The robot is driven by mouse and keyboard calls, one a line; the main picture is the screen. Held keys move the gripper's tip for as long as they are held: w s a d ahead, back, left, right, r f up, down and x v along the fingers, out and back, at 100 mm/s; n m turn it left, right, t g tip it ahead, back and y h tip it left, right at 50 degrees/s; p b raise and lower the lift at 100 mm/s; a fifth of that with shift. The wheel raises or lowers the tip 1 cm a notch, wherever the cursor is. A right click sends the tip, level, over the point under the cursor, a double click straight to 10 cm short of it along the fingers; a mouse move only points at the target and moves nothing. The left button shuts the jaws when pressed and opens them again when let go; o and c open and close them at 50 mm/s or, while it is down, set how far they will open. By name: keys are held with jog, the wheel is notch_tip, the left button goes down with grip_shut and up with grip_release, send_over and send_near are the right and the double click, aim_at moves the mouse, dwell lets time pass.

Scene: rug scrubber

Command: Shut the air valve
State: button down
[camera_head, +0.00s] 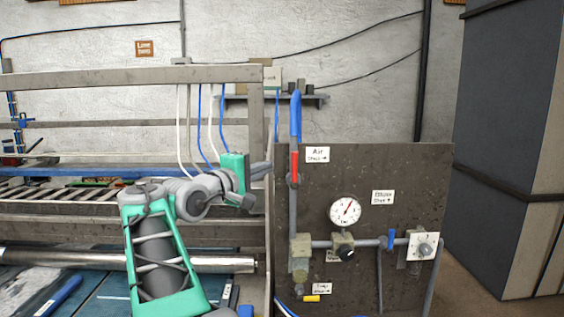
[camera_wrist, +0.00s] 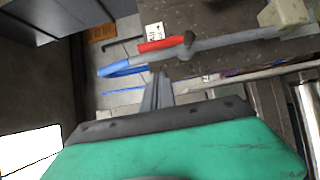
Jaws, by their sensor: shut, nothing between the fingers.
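The air valve's red lever (camera_head: 294,167) stands upright, in line with the vertical grey pipe, on the dark panel's left edge. A label (camera_head: 317,155) beside it reads "Air" and "Shut" with an arrow to the right. My gripper (camera_head: 262,169) is just left of the lever in the head view, pointing right. In the wrist view the red lever (camera_wrist: 163,45) lies along the pipe, beyond the tips of my gripper (camera_wrist: 158,80). The fingers are together and empty. A gap shows between tips and lever, though its depth is hard to tell.
A blue hose (camera_head: 295,115) rises above the lever. On the panel (camera_head: 420,170) are a gauge (camera_head: 345,209), a regulator (camera_head: 343,243) and a second, blue lever (camera_head: 391,238). A metal frame (camera_head: 130,75) stands behind my arm at left. A grey cabinet (camera_head: 505,140) is at right.

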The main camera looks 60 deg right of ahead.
aim_at(295, 169)
jog(key=s+d+p, duration=0.1)
jog(key=s+d, duration=0.2)
jog(key=d, duration=0.1)
jog(key=shift+s, duration=0.15)
jog(key=shift+s+r+m+y, duration=0.2)
jog(key=shift+m+y, duration=0.1)
jog(key=shift+m, duration=0.1)
dwell(0.4)
